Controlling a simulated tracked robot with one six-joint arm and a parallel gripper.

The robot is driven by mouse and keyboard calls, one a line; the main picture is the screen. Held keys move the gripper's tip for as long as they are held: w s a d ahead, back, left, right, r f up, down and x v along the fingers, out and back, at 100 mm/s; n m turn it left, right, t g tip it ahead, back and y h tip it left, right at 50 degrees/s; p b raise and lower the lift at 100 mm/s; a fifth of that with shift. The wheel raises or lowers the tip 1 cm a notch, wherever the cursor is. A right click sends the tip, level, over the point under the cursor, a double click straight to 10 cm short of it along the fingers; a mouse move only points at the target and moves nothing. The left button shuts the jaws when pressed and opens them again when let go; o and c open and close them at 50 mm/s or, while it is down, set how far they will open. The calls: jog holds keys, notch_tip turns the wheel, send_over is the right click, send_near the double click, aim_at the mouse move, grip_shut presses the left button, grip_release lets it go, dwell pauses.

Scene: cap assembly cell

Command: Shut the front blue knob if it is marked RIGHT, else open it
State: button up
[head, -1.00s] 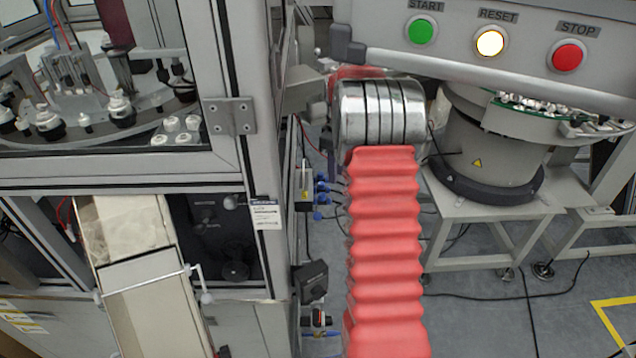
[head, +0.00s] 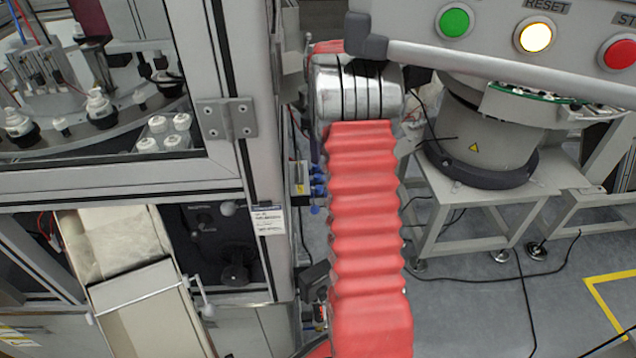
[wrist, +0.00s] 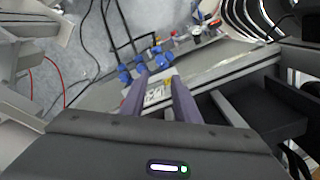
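Several small blue knobs (head: 319,181) sit on a pale unit at the right side of the machine cabinet. In the wrist view the blue knobs (wrist: 160,56) lie around and just beyond my fingertips. I cannot tell for sure which is the front one, and no RIGHT mark is readable. My gripper (wrist: 160,78) is open, its two purple-grey fingers apart with nothing held. A white label plate with a yellow mark (wrist: 155,95) shows between the fingers. In the head view my red-sleeved arm hides most of the gripper.
The cabinet's frame (head: 255,130) stands close left of my arm. A control panel with green, lit and red buttons (head: 535,36) and a rail overhang at upper right. A bowl feeder (head: 480,140) stands on a table behind. Cables cross the floor.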

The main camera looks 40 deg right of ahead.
notch_tip(320, 180, down, 14)
jog(key=shift+s+r, duration=0.1)
dwell(0.7)
jog(key=shift+c, duration=0.3)
jog(key=c, duration=0.6)
jog(key=shift+d, duration=0.25)
grip_shut()
jog(key=shift+a, duration=0.2)
